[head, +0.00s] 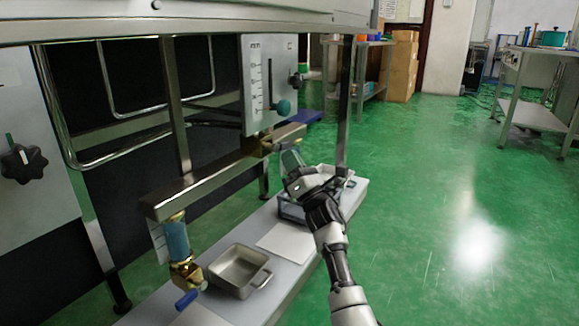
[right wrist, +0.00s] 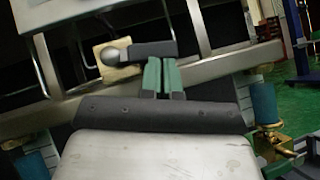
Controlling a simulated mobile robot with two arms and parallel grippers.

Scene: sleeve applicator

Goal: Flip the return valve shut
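A brass valve with a blue lever handle (head: 187,299) hangs under a teal cylinder (head: 177,240) at the lower left of the head view. A brass block (head: 258,146) sits farther along the same metal rail. No readable label shows which is the return valve. My right gripper (head: 291,160) is near the brass block's end of the rail. In the right wrist view its green fingers (right wrist: 162,76) are close together, with only a thin gap. My left gripper is out of view.
A metal pan (head: 239,271) and a grey tray (head: 290,209) stand on the low white shelf (head: 230,310). Green floor is open on the right.

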